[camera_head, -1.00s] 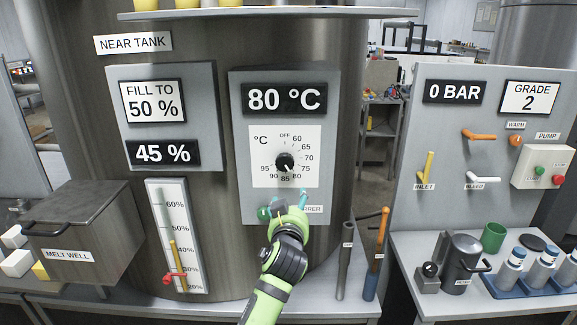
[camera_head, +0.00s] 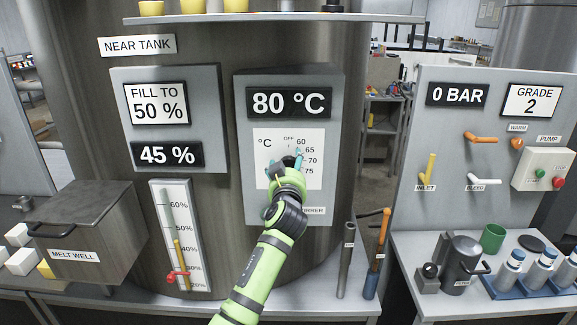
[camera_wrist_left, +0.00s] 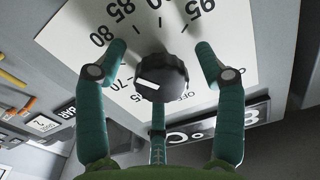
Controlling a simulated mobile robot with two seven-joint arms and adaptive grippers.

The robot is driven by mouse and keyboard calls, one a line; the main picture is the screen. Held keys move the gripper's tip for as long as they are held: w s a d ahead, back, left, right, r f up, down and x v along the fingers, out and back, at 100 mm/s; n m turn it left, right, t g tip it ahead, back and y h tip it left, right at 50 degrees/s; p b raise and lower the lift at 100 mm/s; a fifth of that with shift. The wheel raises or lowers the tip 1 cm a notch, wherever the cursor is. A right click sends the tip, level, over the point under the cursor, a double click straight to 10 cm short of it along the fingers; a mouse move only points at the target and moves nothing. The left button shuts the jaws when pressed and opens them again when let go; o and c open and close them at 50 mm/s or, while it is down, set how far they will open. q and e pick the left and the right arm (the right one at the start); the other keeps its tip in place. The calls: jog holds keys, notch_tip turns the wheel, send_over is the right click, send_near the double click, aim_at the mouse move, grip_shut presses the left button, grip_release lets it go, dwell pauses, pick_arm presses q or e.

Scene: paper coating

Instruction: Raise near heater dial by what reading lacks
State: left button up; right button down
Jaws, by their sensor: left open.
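The near heater box (camera_head: 335,120) on the near tank carries an 80 °C readout (camera_head: 289,102) and a white dial plate (camera_head: 262,170). The black dial knob (camera_wrist_left: 161,77) shows in the left wrist view, with a white mark toward the picture's left; its exact setting I cannot tell. My open left gripper (camera_head: 286,160) is at the dial in the head view, hiding the knob and the lower numbers. In the left wrist view my left gripper (camera_wrist_left: 160,58) has teal fingers spread on both sides of the knob, with a gap visible. My right gripper is not in view.
Left of the heater is a panel with "FILL TO 50 %" (camera_head: 157,104) and 45 % (camera_head: 167,154) readouts. A shelf (camera_head: 280,19) crosses above. Two upright tools (camera_head: 345,262) (camera_head: 375,262) stand right of my arm. A stirrer label (camera_head: 314,211) is below the dial.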

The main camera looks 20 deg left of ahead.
pick_arm(q)
jog(key=c, duration=1.1)
jog(key=shift+c, duration=0.2)
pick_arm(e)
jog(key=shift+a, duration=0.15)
pick_arm(q)
jog(key=shift+f, duration=0.1)
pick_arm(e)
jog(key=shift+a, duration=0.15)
